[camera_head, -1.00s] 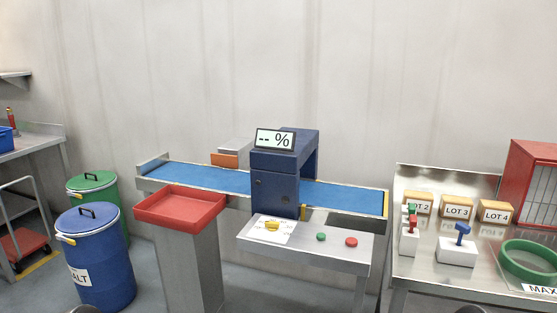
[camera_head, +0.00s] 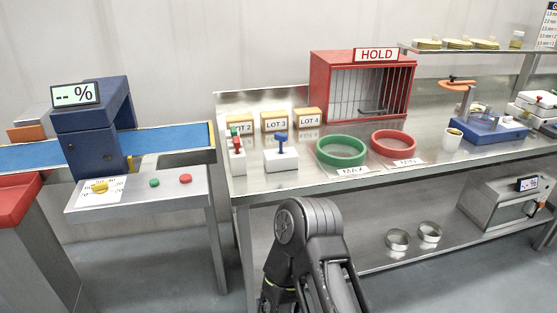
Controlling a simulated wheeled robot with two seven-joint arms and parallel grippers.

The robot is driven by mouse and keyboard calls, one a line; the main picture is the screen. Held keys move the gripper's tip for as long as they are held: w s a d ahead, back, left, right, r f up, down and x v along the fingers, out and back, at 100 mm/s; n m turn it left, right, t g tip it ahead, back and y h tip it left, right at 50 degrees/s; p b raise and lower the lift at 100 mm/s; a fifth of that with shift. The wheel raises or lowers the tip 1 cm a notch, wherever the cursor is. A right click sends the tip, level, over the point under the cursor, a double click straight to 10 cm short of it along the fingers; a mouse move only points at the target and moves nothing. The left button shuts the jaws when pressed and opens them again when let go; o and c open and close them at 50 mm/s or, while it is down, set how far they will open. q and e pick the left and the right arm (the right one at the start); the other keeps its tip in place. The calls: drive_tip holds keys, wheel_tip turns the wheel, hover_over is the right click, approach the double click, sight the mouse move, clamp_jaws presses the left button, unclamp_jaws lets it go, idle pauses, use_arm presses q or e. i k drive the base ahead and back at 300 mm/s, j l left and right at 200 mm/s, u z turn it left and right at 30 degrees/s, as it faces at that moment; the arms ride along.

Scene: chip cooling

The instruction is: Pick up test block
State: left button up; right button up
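No thing is labelled as a test block, so I cannot tell for certain which it is. A white block with a blue T-shaped handle (camera_head: 281,159) stands on the steel bench. To its left, a white holder (camera_head: 237,165) carries small pieces with red and green tops. Behind them are tan blocks marked LOT 2 (camera_head: 240,121), LOT 3 (camera_head: 274,122) and LOT 4 (camera_head: 308,121). A dark link of one of my arms rises at the bottom centre, in front of the bench. Neither gripper shows, and nothing is seen held.
A green MAX ring (camera_head: 341,164) and a red ring (camera_head: 394,156) lie right of the white blocks. A red HOLD cage (camera_head: 330,88) stands behind. A blue conveyor (camera_head: 176,138) with a blue detector arch (camera_head: 88,150) is at left. The lower shelf holds two round metal sieves (camera_head: 397,240).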

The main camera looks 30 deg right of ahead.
sight(281, 160)
drive_tip(key=l+z, duration=0.15)
drive_tip(key=z, duration=0.25)
drive_tip(key=l+z, duration=0.1)
drive_tip(key=z, duration=0.3)
drive_tip(key=l+z, duration=0.15)
drive_tip(key=z, duration=0.3)
drive_tip(key=i+l+z, duration=0.2)
drive_tip(key=l, duration=0.25)
drive_tip(key=i+l+z, duration=0.45)
drive_tip(key=i+l, duration=0.15)
drive_tip(key=l, duration=0.15)
